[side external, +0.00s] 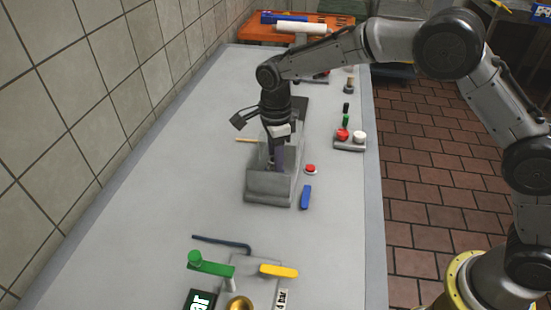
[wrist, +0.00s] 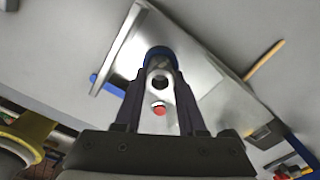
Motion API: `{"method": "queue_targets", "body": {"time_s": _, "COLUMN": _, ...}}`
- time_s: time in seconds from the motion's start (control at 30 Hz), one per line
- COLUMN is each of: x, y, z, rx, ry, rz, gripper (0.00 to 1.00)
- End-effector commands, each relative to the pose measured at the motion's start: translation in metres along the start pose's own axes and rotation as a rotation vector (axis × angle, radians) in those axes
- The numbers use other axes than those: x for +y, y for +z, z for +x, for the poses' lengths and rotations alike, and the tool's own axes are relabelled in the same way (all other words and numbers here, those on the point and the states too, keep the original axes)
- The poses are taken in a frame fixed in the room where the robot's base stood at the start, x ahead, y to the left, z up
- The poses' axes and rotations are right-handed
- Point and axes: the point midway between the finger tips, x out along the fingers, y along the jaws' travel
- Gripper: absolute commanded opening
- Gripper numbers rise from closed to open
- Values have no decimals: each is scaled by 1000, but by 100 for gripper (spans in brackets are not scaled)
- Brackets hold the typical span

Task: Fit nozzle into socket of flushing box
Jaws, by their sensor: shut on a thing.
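The flushing box (side external: 268,187) is a grey metal open box on the bench, with a raised wall at its near end. It also shows in the wrist view (wrist: 205,75) as a shiny grey surface. My gripper (side external: 279,165) points down into the box. In the wrist view its dark fingers are shut on a dark blue rounded piece (wrist: 160,54), which I take as the nozzle. A pale grey part with a dark round hole (wrist: 160,84) shows between the fingers; I cannot tell whether it belongs to the nozzle. The socket and the nozzle's lower end are hidden.
A red button (side external: 310,169) and a blue handle (side external: 305,197) lie right of the box. A tan stick (side external: 247,141) lies left of it. A small block with red and white knobs (side external: 349,144) stands at the bench's right edge. The bench's left side is clear.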

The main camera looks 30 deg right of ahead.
Motion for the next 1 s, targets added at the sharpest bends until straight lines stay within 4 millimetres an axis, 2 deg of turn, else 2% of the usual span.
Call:
{"method": "queue_targets", "body": {"time_s": 0.13, "x": 0, "y": 0, "z": 3, "rx": 0, "ry": 0, "rz": 0, "gripper": 0}}
{"method": "queue_targets", "body": {"time_s": 0.17, "x": 0, "y": 0, "z": 3, "rx": 0, "ry": 1, "rz": 0, "gripper": 43}}
{"method": "queue_targets", "body": {"time_s": 0.2, "x": 0, "y": 0, "z": 3, "rx": 0, "ry": 1, "rz": 0, "gripper": 50}}
{"method": "queue_targets", "body": {"time_s": 0.5, "x": 0, "y": 0, "z": 3, "rx": 0, "ry": 0, "rz": 0, "gripper": 52}}
{"method": "queue_targets", "body": {"time_s": 0.63, "x": 0, "y": 0, "z": -5, "rx": -1, "ry": -2, "rz": 0, "gripper": 52}}
{"method": "queue_targets", "body": {"time_s": 0.77, "x": 0, "y": 0, "z": -25, "rx": -2, "ry": -3, "rz": 0, "gripper": 52}}
{"method": "queue_targets", "body": {"time_s": 1.0, "x": -1, "y": 0, "z": -76, "rx": -3, "ry": -4, "rz": 0, "gripper": 52}}
